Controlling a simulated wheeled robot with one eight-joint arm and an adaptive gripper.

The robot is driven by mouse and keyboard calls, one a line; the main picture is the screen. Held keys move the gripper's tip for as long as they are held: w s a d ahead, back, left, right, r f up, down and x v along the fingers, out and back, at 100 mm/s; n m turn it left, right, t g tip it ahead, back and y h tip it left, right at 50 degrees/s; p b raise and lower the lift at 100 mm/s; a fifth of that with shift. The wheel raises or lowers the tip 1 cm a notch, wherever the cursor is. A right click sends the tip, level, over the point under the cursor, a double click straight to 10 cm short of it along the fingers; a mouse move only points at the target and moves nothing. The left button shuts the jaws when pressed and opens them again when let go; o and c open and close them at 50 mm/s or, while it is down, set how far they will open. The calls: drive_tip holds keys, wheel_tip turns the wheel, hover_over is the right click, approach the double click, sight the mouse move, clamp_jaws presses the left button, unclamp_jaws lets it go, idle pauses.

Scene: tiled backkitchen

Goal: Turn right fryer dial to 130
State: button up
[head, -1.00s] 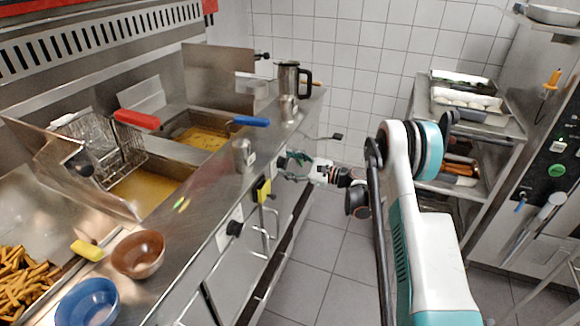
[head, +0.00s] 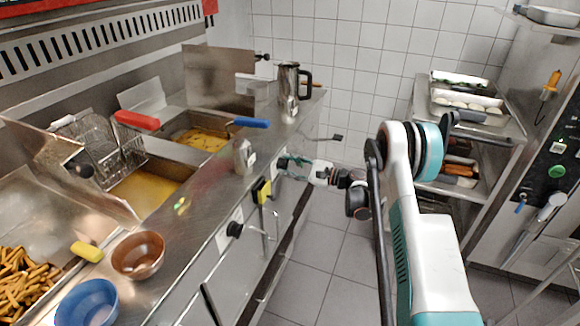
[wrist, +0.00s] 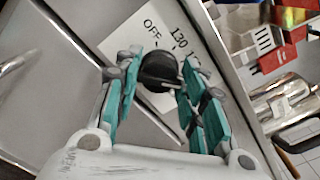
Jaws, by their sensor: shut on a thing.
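The right fryer dial is a round black knob (wrist: 158,72) on a white label plate (wrist: 128,38) marked OFF and 130. A pale mark shows near the knob's lower right edge; I cannot tell exactly which marking it points to. My gripper (wrist: 155,90) has its teal-padded fingers on both sides of the knob and is shut on it.
The left black dial (head: 234,229) and a yellow-handled item (head: 262,191) are on the fryer front to the left. A metal shaker (head: 243,156) and a jug (head: 289,85) stand on the counter. Open floor lies right of the fryer; a rack (head: 470,130) stands beyond.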

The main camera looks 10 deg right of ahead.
drive_tip(key=n, duration=1.3)
drive_tip(key=shift+f+n, duration=0.3)
drive_tip(key=shift+n, duration=0.1)
drive_tip(key=o, duration=1.1)
drive_tip(key=shift+c, duration=0.2)
drive_tip(key=v, duration=1.2)
